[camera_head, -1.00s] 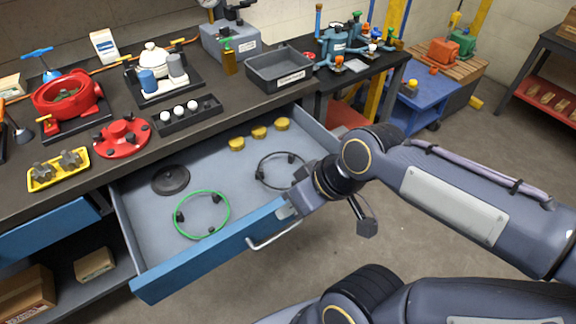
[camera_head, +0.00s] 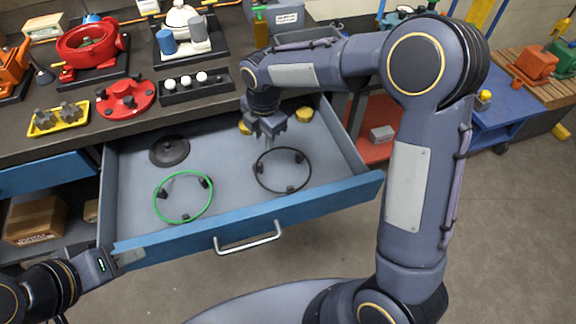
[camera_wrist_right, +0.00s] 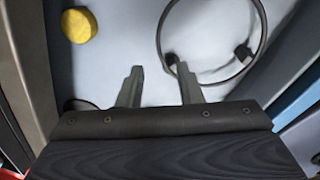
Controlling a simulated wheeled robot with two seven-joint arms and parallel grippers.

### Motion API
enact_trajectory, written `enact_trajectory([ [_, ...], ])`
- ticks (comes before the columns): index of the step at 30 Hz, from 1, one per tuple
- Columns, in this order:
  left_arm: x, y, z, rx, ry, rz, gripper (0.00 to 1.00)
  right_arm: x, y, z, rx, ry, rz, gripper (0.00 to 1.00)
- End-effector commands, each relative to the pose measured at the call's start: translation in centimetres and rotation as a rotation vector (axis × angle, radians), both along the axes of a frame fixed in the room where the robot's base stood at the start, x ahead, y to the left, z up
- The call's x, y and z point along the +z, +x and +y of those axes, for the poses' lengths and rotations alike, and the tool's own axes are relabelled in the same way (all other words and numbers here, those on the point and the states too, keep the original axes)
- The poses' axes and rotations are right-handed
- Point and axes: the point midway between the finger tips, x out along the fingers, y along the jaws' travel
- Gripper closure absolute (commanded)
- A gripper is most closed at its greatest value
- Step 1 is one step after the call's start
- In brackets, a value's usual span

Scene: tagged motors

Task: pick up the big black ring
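The big black ring (camera_head: 290,189) lies on the floor of the open drawer, right of centre, with black clips on it. It also shows at the upper right of the right wrist view (camera_wrist_right: 243,52). My right gripper (camera_head: 268,139) is over the drawer just behind the ring's far-left edge. In the wrist view its two fingers (camera_wrist_right: 159,78) are apart with nothing between them; the right fingertip appears close to one clip. My left gripper (camera_head: 130,258) is by the drawer front's left end; its fingers are too unclear to read.
A green ring (camera_head: 157,204) and a black disc (camera_head: 169,151) lie left in the drawer (camera_head: 222,177). The drawer front bears a metal handle (camera_head: 247,240). The bench above is crowded.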

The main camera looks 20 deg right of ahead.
Motion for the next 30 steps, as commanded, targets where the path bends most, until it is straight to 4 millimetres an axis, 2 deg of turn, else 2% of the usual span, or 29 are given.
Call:
enact_trajectory([
  [12, 0.1, 0.0, 0.0, 0.000, 0.000, 0.000, 0.64, -5.4, 0.6, 0.2, -0.004, 0.001, 0.002, 0.67],
  [20, 0.1, 0.0, 0.0, 0.000, 0.000, 0.000, 0.64, -5.9, 0.6, 0.2, -0.005, 0.002, 0.000, 0.67],
  [21, 0.1, 0.0, 0.0, 0.000, 0.000, 0.000, 0.64, -5.9, 0.6, 0.2, -0.005, 0.002, 0.000, 0.69],
  [28, 0.1, 0.0, 0.0, 0.000, 0.000, 0.000, 0.64, -5.8, 0.6, 0.2, -0.005, 0.002, 0.000, 0.99],
  [30, 0.1, 0.0, 0.0, 0.000, 0.000, 0.000, 0.64, -5.8, 0.6, 0.2, -0.005, 0.002, 0.000, 1.00],
])
